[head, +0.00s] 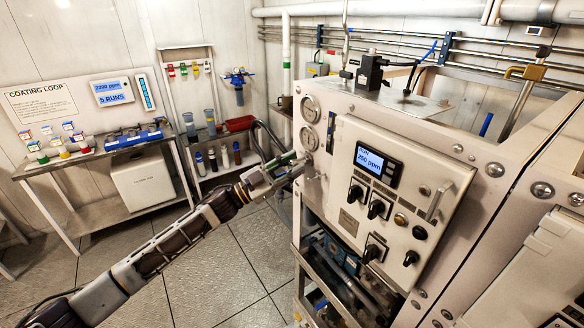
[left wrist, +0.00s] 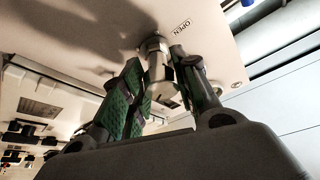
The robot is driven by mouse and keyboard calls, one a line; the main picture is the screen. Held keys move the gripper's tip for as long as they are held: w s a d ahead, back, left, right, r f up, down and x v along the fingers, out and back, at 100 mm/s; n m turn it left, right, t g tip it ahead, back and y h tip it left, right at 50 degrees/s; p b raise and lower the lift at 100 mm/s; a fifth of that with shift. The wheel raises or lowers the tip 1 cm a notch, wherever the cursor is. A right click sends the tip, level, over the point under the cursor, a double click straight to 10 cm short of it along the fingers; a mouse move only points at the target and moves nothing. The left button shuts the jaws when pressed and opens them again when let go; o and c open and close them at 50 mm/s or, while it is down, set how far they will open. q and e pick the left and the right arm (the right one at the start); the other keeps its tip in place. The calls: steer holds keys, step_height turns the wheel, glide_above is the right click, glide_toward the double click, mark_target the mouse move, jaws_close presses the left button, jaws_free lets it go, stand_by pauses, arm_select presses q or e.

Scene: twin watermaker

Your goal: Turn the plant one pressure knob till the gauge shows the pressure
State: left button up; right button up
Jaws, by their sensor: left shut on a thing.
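My left gripper (head: 286,171) reaches in from the left to the side face of the white machine (head: 385,125). In the left wrist view, its green-padded fingers (left wrist: 153,88) are closed around a small metal knob (left wrist: 154,48) on that panel. A display (head: 371,159) on the front panel reads about 250 ppm. My right gripper is not in view.
Several black knobs (head: 376,209) and a handle (head: 438,201) are on the machine's front panel. A side table (head: 95,152) with small bottles and a white box (head: 143,181) stand at the left. Open tiled floor (head: 215,270) lies below my arm.

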arm_select(q)
steer(key=shift+m+g, duration=1)
steer(key=shift+m, duration=0.7)
steer(key=o, duration=1)
steer(key=shift+a, duration=0.15)
steer(key=v, duration=1.1)
steer(key=shift+s+a+f, duration=0.15)
steer(key=shift+a+f, duration=0.1)
steer(key=shift+f, duration=0.05)
steer(key=shift+m, duration=0.3)
